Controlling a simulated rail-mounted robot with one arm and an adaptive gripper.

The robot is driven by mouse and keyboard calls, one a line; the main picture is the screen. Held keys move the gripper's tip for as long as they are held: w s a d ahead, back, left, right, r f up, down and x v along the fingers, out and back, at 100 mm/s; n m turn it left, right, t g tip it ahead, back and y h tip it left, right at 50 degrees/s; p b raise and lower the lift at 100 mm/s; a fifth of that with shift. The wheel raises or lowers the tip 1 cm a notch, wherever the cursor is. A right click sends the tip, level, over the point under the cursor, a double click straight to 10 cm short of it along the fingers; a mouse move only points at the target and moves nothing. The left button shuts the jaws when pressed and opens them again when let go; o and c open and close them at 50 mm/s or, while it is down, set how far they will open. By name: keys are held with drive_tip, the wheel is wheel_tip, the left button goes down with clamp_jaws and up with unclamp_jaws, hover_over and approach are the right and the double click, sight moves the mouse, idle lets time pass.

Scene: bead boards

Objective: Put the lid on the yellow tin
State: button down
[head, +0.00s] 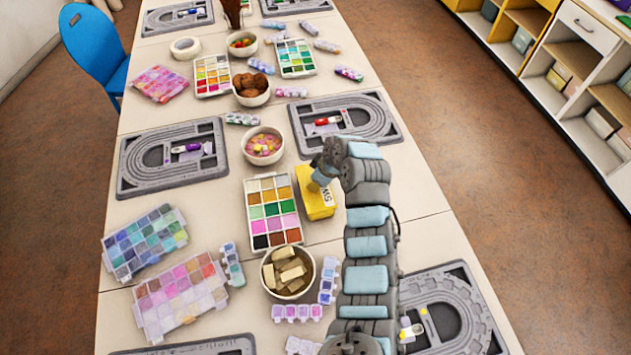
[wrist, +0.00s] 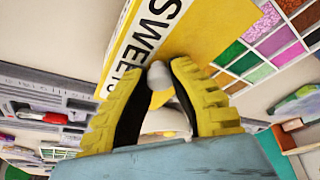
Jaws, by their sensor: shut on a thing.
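The yellow tin (head: 318,205) stands upright near the middle of the table, right of a large paint palette, with "SW" lettering on its side. In the wrist view the tin (wrist: 215,30) fills the top, with "SWEETS" on a white label. My gripper (head: 321,177) is at the tin's top in the head view. In the wrist view my gripper (wrist: 163,72) is shut on a small pale grey piece (wrist: 160,79), which looks like the lid's knob.
The paint palette (head: 273,210) lies close left of the tin. A bowl of wooden blocks (head: 288,271) stands in front, and a bowl of pink beads (head: 262,145) behind left. A grey track board (head: 348,120) lies behind. Some bare tabletop shows right of my arm.

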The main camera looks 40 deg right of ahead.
idle(0.4)
drive_tip(key=c, duration=0.6)
unclamp_jaws()
drive_tip(key=shift+r+p, duration=1.9)
drive_tip(key=shift+r, duration=2.1)
clamp_jaws()
